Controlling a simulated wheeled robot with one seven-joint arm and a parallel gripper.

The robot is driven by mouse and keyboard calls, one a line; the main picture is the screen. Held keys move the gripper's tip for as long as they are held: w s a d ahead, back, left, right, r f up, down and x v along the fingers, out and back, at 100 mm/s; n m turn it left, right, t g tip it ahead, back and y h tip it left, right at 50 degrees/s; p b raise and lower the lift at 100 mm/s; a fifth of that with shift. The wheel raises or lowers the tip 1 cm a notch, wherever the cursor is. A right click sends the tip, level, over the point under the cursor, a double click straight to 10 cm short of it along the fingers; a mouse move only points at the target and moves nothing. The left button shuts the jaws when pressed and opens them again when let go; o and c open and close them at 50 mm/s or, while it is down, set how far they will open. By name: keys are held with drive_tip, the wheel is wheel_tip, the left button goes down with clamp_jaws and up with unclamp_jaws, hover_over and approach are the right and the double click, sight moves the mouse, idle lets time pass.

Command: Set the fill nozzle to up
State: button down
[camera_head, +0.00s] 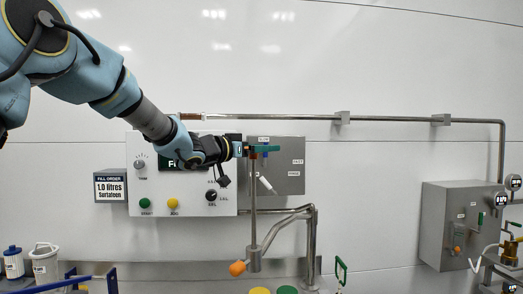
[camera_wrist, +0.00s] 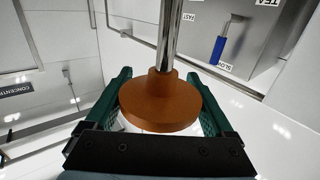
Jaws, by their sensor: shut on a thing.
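The fill nozzle appears to be the metal piece with an orange tip (camera_head: 237,268) at the end of the bent pipe, though no label on it is readable. A thin upright metal rod (camera_head: 253,205) rises from it to my gripper (camera_head: 264,149). In the wrist view, the rod ends in a flanged orange-brown knob (camera_wrist: 160,105). The green fingers of my gripper (camera_wrist: 160,78) are shut on this knob, one on each side. In the head view, the knob is mostly hidden by the gripper.
Behind the gripper is a white control panel (camera_head: 142,190) with buttons and dials. A grey plate (camera_head: 290,165) with a small lever (camera_head: 265,184) is beside it. A bent pipe (camera_head: 312,240) stands right of the rod. A grey box (camera_head: 445,215) is farther right.

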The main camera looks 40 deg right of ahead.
drive_tip(key=shift+r, duration=0.5)
drive_tip(key=shift+c, duration=0.8)
unclamp_jaws()
drive_tip(key=shift+o, duration=0.8)
drive_tip(key=shift+f, duration=0.15)
drive_tip(key=a+b, duration=0.3)
drive_tip(key=a, duration=0.7)
drive_tip(key=shift+w+a+b, duration=0.25)
drive_tip(key=shift+a+b, duration=0.05)
drive_tip(key=shift+a, duration=0.1)
